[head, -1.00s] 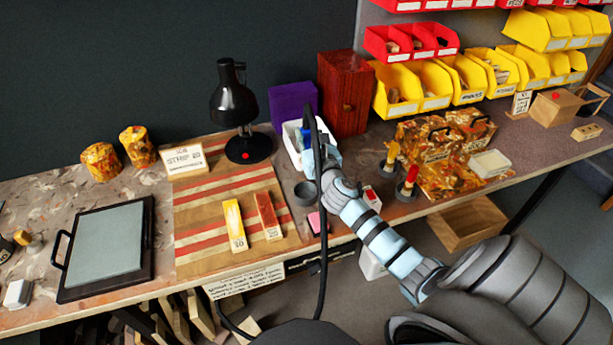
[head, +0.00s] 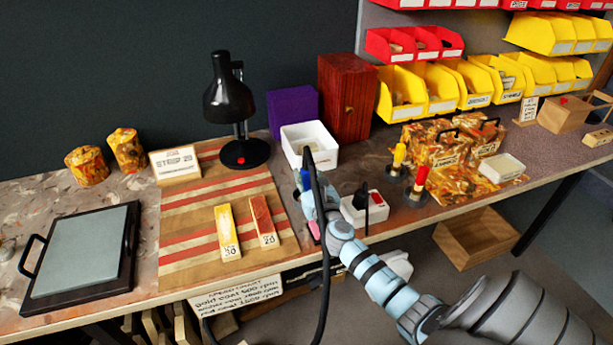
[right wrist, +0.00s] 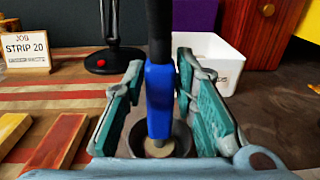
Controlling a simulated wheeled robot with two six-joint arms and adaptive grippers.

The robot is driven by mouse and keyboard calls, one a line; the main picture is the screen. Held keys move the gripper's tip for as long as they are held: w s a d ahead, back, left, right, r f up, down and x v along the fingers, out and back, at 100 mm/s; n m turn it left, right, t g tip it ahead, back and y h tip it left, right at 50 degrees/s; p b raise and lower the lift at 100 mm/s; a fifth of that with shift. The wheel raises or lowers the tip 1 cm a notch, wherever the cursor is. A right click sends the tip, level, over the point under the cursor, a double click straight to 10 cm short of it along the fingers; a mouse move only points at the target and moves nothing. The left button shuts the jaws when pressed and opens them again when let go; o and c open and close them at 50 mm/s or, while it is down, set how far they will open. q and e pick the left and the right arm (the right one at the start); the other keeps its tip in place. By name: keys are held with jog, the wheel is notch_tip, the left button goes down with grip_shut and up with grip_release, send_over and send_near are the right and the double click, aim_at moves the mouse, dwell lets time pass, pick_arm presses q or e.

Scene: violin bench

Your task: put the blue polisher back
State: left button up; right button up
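The blue polisher (right wrist: 159,98) stands upright in the right wrist view, with a black upper part and cable above it. Its lower end is inside the dark round cup (right wrist: 181,140). My right gripper (right wrist: 161,80) has its teal-padded fingers spread, one on each side of the polisher, with narrow gaps visible. In the head view, my right gripper (head: 311,190) is low at the bench's front, right of the striped mat. It hides most of the polisher, of which a blue bit (head: 305,179) shows, and the cup. My left gripper is not in view.
A white bin (head: 318,150) stands behind the gripper. A white box with a red button (head: 366,207) is close on the right. Yellow and red bars (head: 229,232) lie on the striped mat (head: 185,225) at left. A black cable (head: 325,270) hangs down in front.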

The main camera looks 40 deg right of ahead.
jog(key=shift+o, duration=0.8)
jog(key=shift+s+r, duration=0.1)
jog(key=shift+r, duration=0.15)
jog(key=p+v, duration=0.1)
jog(key=v, duration=1.1)
jog(key=shift+a+p, duration=0.1)
jog(key=shift+p, duration=0.2)
